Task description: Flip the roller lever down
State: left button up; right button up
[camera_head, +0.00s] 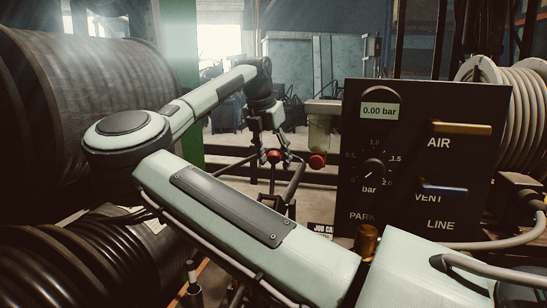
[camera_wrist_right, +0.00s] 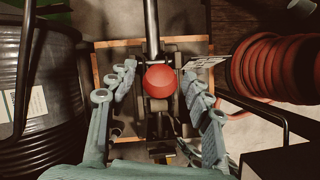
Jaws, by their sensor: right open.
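The red ball knob (camera_wrist_right: 160,82), which looks like the end of the roller lever, sits between the fingers of my right gripper (camera_wrist_right: 158,76) in the wrist view. A dark rod shows above the ball. The fingers are open on either side of it, with gaps visible. In the head view my right gripper (camera_head: 273,143) points down from the wrist, and the red ball (camera_head: 273,157) shows small between or just below its fingers. Whether any finger touches the ball cannot be told. My left gripper is not in view.
A black panel (camera_head: 420,155) with a 0.00 bar readout and AIR and VENT handles stands at the right. Another red knob (camera_head: 317,160) hangs by a clear bowl. A red hose coil (camera_wrist_right: 280,68) lies right of the gripper.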

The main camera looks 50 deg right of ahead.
jog(key=shift+f, duration=0.1)
jog(key=c, duration=0.4)
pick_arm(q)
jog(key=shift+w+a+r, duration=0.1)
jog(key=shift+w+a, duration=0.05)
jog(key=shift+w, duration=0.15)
pick_arm(e)
grip_shut()
jog(key=shift+a, duration=0.1)
